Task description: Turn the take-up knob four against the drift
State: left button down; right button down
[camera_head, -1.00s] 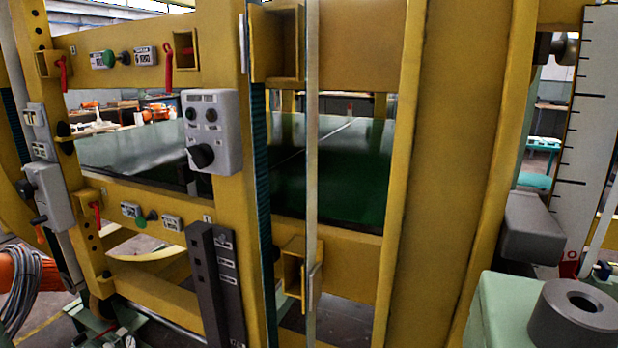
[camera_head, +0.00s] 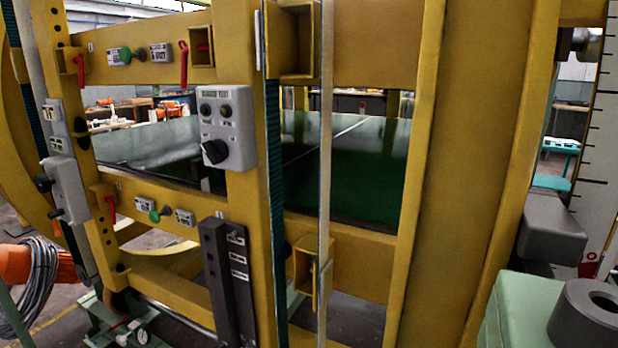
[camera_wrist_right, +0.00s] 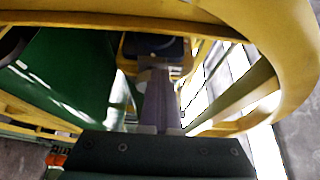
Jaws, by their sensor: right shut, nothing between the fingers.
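Several knobs show on the yellow frame (camera_head: 470,130) in the head view, and I cannot tell which is knob four. A green knob (camera_head: 125,54) sits on the upper beam and another green knob (camera_head: 154,216) on the lower beam, each beside small labels too small to read. A grey control box (camera_head: 240,115) carries a black knob (camera_head: 214,151). A grey box at far left (camera_head: 68,188) has a dark knob (camera_head: 43,183). My right gripper (camera_wrist_right: 162,118) is shut and empty in the right wrist view. No gripper shows in the head view.
A dark grey slotted bar (camera_head: 220,275) stands on the frame below the control box. Red levers (camera_head: 184,62) hang on the beams. A green block (camera_head: 510,315) with a grey cylinder is at lower right.

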jog(key=shift+f, duration=0.25)
jog(key=shift+s+f+b, duration=0.1)
jog(key=shift+f+b, duration=0.5)
jog(key=shift+b, duration=0.1)
jog(key=shift+f, duration=0.1)
jog(key=shift+f+b, duration=0.35)
jog(key=shift+f, duration=0.05)
jog(key=s+d+b, duration=0.2)
jog(key=s+d, duration=0.1)
jog(key=d, duration=0.2)
jog(key=shift+s+b, duration=0.2)
jog(key=shift+b, duration=0.1)
dwell(0.4)
